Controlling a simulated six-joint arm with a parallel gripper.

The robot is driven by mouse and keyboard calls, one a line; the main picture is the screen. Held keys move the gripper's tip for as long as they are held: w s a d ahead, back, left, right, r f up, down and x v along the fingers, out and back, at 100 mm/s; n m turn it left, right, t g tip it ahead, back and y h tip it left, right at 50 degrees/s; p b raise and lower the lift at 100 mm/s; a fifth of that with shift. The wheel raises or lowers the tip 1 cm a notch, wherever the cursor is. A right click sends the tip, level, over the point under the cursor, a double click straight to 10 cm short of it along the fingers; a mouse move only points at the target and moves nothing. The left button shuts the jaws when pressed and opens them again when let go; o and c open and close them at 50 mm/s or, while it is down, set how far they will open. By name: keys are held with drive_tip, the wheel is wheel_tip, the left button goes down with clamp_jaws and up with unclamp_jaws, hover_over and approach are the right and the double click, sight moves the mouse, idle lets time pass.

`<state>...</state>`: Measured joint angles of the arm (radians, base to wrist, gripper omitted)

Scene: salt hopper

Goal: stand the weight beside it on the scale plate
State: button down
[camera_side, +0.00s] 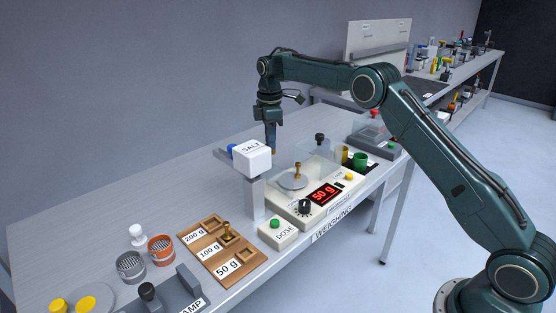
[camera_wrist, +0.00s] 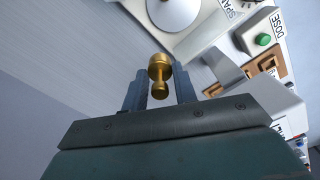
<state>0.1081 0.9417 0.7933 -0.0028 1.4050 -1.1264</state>
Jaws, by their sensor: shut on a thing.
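My gripper (camera_side: 271,148) is shut on a brass weight (camera_wrist: 159,70) and holds it in the air behind the white SALT hopper. In the side view the hopper hides part of the held weight. In the wrist view the weight sits between my two fingers. The round scale plate (camera_side: 287,183) is to the right of and below my gripper. A smaller brass weight (camera_side: 297,171) stands on the plate. The scale's red display (camera_side: 325,194) reads 50 g. The plate also shows at the top of the wrist view (camera_wrist: 176,14).
The SALT hopper (camera_side: 252,158) stands on a post left of the scale. A DOSE box (camera_side: 278,232) with a green button is in front. A wooden rack (camera_side: 222,248) holds a brass weight in its middle slot. Cups and a clamp stand at the left front.

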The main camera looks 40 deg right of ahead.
drive_tip(key=w+a+f+n, duration=0.1)
drive_tip(key=w+a+f, duration=0.3)
drive_tip(key=a, duration=0.1)
drive_tip(key=shift+w+a+f+n, duration=0.2)
drive_tip(key=shift+w+a+n, duration=0.15)
drive_tip(key=shift+n, duration=0.05)
idle(0.4)
drive_tip(key=shift+f, duration=0.15)
drive_tip(key=shift+f, duration=2.1)
drive_tip(key=shift+f, duration=0.15)
drive_tip(key=shift+f, duration=1.6)
drive_tip(key=shift+f, duration=0.2)
